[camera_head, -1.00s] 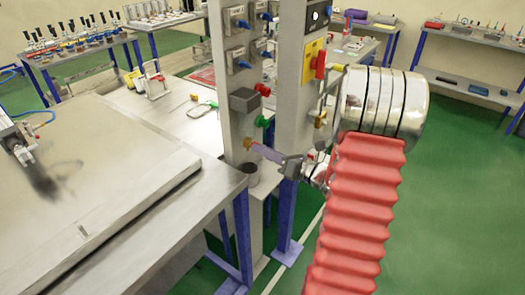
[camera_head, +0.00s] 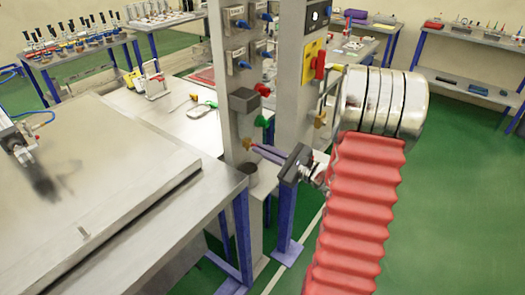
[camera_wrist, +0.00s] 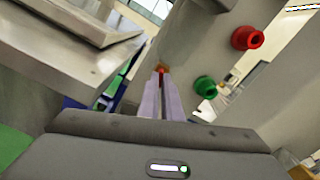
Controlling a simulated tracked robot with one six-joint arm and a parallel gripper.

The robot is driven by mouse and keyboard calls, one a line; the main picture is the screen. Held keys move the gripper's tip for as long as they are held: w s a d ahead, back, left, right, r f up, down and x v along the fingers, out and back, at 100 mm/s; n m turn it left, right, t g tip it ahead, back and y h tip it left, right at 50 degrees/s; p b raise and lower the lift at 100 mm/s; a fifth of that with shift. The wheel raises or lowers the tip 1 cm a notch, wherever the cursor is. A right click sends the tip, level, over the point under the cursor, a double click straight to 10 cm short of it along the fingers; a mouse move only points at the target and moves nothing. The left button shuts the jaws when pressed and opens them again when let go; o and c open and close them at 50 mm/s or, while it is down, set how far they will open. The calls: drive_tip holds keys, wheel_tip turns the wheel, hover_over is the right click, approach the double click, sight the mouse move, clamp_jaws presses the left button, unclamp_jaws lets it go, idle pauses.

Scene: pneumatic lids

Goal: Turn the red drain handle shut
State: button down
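A small orange-red piece (camera_wrist: 161,69), which looks like the drain handle, shows at my fingertips in the wrist view. In the head view a small brass-orange fitting (camera_head: 248,143) sits low on the grey post at the same place. My gripper (camera_head: 256,148) reaches left to it with two long purple fingers. In the wrist view the gripper (camera_wrist: 160,74) has its fingers close together, with a narrow gap between them. The tips are at the piece and partly hide it. I cannot tell whether they press on it or which way the handle is turned.
A red knob (camera_head: 262,89) and a green knob (camera_head: 262,121) stick out of the post (camera_head: 229,100) just above. A red handle on a yellow plate (camera_head: 313,60) is on the post to the right. A steel table (camera_head: 205,215) lies left.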

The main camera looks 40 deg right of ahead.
drive_tip(key=shift+f+n, duration=0.1)
drive_tip(key=shift+n, duration=2.1)
drive_tip(key=c, duration=2)
unclamp_jaws()
drive_tip(key=v, duration=1.4)
drive_tip(key=shift+w, duration=0.1)
